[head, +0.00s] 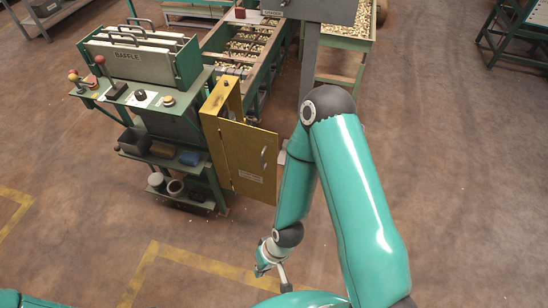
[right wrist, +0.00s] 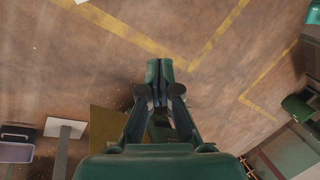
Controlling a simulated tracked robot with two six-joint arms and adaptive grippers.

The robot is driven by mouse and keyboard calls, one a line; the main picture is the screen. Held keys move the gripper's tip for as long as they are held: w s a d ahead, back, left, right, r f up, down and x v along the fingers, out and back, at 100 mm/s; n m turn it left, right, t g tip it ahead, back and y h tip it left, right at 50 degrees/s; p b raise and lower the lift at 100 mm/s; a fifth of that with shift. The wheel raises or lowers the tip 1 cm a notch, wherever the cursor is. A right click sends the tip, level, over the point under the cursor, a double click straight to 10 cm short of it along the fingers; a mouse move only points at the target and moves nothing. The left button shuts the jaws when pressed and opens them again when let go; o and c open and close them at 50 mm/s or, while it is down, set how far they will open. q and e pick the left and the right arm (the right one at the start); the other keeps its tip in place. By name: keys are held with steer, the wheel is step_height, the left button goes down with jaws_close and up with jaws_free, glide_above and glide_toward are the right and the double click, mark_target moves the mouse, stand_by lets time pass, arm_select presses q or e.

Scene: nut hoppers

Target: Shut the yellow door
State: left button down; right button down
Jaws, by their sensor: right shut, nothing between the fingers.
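The yellow door (head: 247,160) hangs open in the head view, swung out to the right from the narrow yellow cabinet (head: 221,100) beside the green workstand. A handle and a small label show on its face. My right gripper (head: 267,262) is below and slightly right of the door in the picture, apart from it, with my forearm passing just right of the door's edge. In the right wrist view the right gripper (right wrist: 159,82) has its fingers together with nothing between them. An olive-yellow panel (right wrist: 104,130) left of the fingers may be the door. My left gripper is out of view.
The green workstand (head: 150,120) with baffle plates, knobs and bins stands left of the cabinet. Long trays of nuts (head: 248,45) lie behind. Yellow floor lines (head: 150,262) mark the floor in front. Open floor lies to the right.

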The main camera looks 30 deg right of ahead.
steer(key=w+f+m+t+h+b, duration=0.1)
steer(key=w+f+t+b, duration=0.15)
steer(key=w, duration=0.25)
steer(key=w+f+t+h+b, duration=0.1)
steer(key=w+f+b, duration=0.1)
steer(key=w+b, duration=0.2)
steer(key=m+t+h+b, duration=0.6)
steer(key=m+h+b, duration=0.2)
steer(key=h+b, duration=1.15)
glide_toward(274, 152)
steer(key=w+d+y+b, duration=0.1)
steer(key=d, duration=0.1)
steer(key=w+d+r+b, duration=0.1)
steer(key=d+b, duration=0.1)
steer(key=w+d+r+y+b, duration=0.1)
steer(key=d+b, duration=0.1)
steer(key=shift+w+d+y, duration=0.1)
steer(key=shift+d+y, duration=0.1)
steer(key=shift+y, duration=0.15)
